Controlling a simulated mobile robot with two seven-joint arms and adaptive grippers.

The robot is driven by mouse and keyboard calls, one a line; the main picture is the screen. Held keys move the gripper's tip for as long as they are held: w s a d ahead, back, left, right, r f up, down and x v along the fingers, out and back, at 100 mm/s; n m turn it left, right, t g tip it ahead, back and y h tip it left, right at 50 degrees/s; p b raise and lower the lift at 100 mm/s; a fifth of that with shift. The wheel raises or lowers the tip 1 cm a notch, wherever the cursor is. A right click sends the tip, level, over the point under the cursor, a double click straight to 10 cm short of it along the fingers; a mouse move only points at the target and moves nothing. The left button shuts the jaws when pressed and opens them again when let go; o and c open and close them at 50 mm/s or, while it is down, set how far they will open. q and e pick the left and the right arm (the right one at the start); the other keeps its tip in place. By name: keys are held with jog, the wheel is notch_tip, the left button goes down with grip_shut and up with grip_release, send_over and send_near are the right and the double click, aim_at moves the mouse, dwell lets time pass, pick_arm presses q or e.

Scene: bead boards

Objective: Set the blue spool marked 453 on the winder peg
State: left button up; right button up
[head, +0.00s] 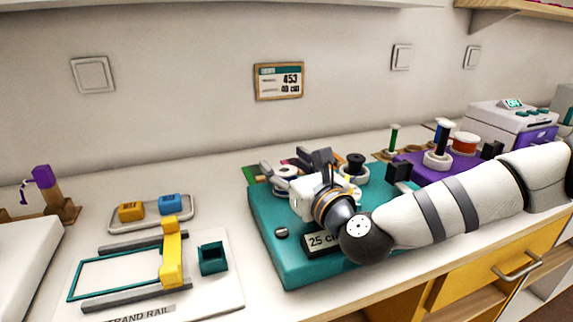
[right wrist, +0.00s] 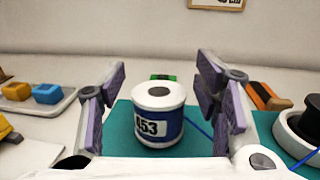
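The blue spool marked 453 (right wrist: 158,113) stands upright on the teal board (right wrist: 122,122), with white ends and a white label. In the head view its white top (head: 286,172) shows beside my gripper, partly hidden. My right gripper (head: 303,172) is over the teal board. In the right wrist view its purple-padded fingers (right wrist: 163,100) are apart on either side of the spool, with gaps to it. I cannot tell for sure which upright is the winder peg; a dark post on a white round base (head: 438,158) stands near the purple board. My left gripper is not in view.
A black spool (head: 355,163) on a white base stands right of my gripper. A "25 cm" sign (head: 323,242) is at the board's front. A strand rail with a yellow slider (head: 172,255) and a block tray (head: 118,227) lie left. A grey machine (head: 497,116) reading OFF stands right.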

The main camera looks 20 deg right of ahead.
notch_tip(320, 180, up, 10)
dwell(0.6)
